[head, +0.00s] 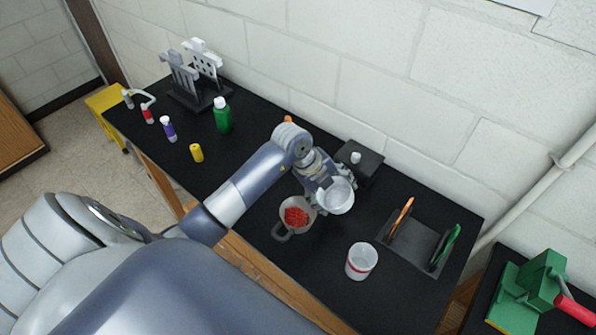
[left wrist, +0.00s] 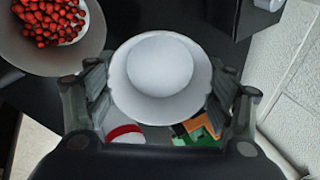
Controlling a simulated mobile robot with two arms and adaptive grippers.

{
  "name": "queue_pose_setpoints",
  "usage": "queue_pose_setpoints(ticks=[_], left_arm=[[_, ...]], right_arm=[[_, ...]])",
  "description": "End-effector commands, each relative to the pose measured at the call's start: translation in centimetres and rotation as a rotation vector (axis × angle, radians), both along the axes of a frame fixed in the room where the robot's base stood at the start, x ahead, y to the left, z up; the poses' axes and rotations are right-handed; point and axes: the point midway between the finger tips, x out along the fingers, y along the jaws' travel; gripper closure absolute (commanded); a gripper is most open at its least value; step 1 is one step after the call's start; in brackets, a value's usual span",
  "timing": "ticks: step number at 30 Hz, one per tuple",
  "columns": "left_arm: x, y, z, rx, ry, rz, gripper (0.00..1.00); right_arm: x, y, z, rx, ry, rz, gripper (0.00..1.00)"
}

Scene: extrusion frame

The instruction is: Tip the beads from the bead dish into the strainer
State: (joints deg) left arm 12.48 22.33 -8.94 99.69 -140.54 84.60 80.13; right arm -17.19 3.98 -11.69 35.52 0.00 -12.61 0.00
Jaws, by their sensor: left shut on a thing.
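My left gripper (head: 322,186) is shut on the white bead dish (head: 337,197) and holds it above the bench, just right of the strainer. The dish looks empty in the head view. In the left wrist view the dish (left wrist: 160,80) sits between the two fingers, with no beads visible on it. The grey strainer (head: 309,206) stands on the black bench with its handle toward the front. A heap of red beads (head: 296,216) lies in it. The beads (left wrist: 50,20) also show in the strainer (left wrist: 92,42) at the upper left of the left wrist view. My right gripper is not in view.
A white cup with a red band (head: 361,261) stands right of the strainer. A grey tray (head: 415,246) with orange and green tools is farther right. A black box (head: 360,163) stands behind the dish. Bottles, including a green one (head: 222,116), and a rack stand at the left.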

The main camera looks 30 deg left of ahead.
Motion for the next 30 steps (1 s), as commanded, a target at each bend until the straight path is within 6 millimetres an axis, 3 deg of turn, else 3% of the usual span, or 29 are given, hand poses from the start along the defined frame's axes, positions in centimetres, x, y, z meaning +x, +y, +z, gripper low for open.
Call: queue_pose_setpoints(ticks=[12, 30], left_arm=[[-0.5, 0.5, 0.2, -0.043, -0.039, 0.000, 0.49], [-1.2, 1.2, 0.6, -0.101, -0.095, 0.000, 0.49]], right_arm=[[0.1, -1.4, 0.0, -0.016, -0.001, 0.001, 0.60], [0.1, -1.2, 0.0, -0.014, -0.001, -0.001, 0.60]])
